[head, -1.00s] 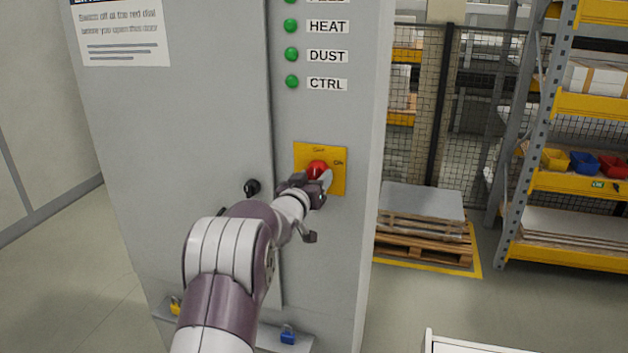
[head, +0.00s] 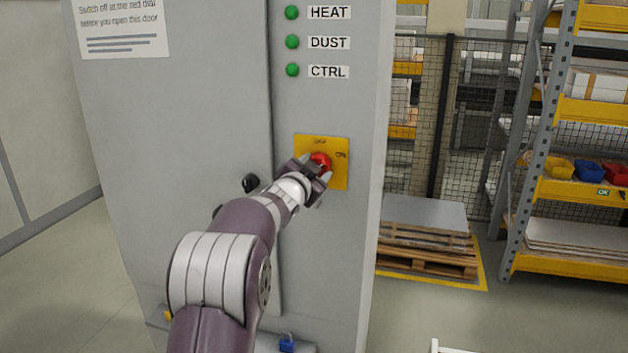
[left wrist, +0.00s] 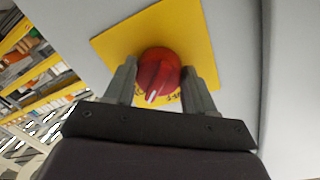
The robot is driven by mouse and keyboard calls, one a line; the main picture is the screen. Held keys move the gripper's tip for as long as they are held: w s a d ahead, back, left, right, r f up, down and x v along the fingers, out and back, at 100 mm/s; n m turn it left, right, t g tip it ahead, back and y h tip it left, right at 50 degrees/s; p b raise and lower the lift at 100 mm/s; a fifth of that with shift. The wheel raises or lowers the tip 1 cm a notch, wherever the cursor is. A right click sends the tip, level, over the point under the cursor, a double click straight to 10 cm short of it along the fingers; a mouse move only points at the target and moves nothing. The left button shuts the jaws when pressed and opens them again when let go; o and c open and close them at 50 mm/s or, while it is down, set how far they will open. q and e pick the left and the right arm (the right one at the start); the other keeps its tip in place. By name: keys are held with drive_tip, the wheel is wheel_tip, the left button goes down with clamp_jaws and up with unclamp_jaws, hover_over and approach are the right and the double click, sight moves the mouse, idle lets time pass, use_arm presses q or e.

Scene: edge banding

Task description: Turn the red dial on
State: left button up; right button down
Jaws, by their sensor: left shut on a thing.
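The red dial (head: 321,160) sits on a yellow plate (head: 337,178) on the front of the grey cabinet. The plate carries the words OFF at the top and ON at the right. My left gripper (head: 322,172) is at the dial, shut on it. In the left wrist view the two fingers of my left gripper (left wrist: 160,87) are on either side of the red dial (left wrist: 157,72). A white mark on the dial points toward the bottom of that view, near the partly hidden lettering. My right gripper is not in view.
A black door knob (head: 250,183) is left of my arm on the cabinet (head: 200,130). Green lamps (head: 292,42) are above the dial. A blue padlock (head: 287,343) is low on the cabinet. A pallet (head: 428,240) and shelving stand to the right.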

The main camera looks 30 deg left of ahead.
use_arm(q)
drive_tip(key=m+b, duration=0.2)
drive_tip(key=m, duration=0.2)
drive_tip(key=shift+f, duration=0.1)
drive_tip(key=shift+m+b, duration=1.1)
drive_tip(key=shift+m, duration=0.7)
drive_tip(key=shift+r+y, duration=0.2)
drive_tip(key=shift+y, duration=0.2)
drive_tip(key=shift+g, duration=0.3)
drive_tip(key=o, duration=1)
drive_tip(key=shift+o, duration=0.2)
drive_tip(key=shift+d, duration=0.1)
drive_tip(key=b+v, duration=0.2)
drive_tip(key=v, duration=1)
drive_tip(key=shift+s, duration=0.35)
